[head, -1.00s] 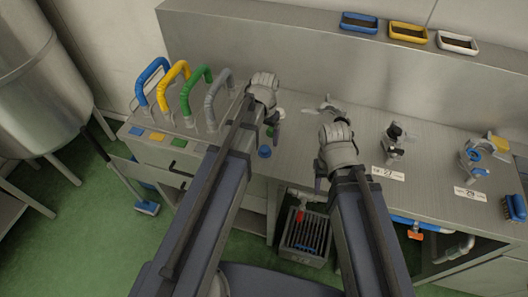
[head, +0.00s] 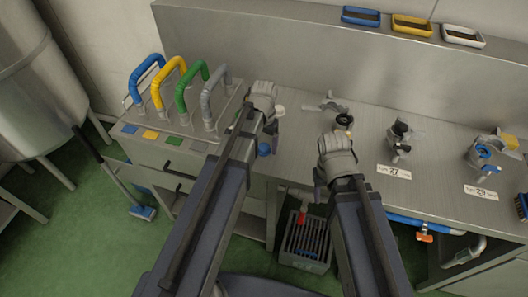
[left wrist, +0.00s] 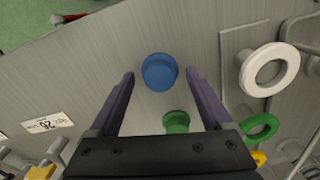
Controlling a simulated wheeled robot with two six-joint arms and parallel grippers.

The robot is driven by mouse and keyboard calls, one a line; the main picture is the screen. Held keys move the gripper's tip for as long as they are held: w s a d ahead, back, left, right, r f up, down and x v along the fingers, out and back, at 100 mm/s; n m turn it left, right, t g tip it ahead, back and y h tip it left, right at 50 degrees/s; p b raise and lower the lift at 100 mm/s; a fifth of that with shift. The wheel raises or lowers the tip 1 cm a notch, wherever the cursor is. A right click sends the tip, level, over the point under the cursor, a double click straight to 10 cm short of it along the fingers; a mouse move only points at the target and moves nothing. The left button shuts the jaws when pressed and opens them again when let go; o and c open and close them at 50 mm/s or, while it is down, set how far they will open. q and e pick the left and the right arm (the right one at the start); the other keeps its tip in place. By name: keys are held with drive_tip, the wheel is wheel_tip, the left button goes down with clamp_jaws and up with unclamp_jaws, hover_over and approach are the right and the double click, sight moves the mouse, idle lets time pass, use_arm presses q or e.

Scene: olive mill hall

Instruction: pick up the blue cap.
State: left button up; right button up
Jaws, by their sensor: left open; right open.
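The blue cap (head: 264,150) sits on the steel counter near its front edge, just below my left gripper (head: 272,125) in the head view. In the left wrist view the blue cap (left wrist: 159,72) shows between the tips of the two open fingers (left wrist: 159,78), with clear space on both sides. The fingers are empty. Whether they are level with the cap or above it I cannot tell. A green cap (left wrist: 176,122) sits close by, nearer the gripper's palm. My right gripper (head: 320,182) is open and empty over the counter's front edge.
Grey, green, yellow and blue hoop handles (head: 146,80) stand at the left. Valve fittings (head: 400,138) stand to the right. A pale round piece (head: 279,111) lies beside my left gripper. Coloured trays (head: 412,26) rest on the back ledge.

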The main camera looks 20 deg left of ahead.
sight(265, 146)
use_arm(q)
clamp_jaws()
idle(0.6)
drive_tip(key=shift+r, duration=0.1)
wheel_tip(265, 146, up, 10)
drive_tip(key=p, duration=1)
drive_tip(key=shift+w+d, duration=0.1)
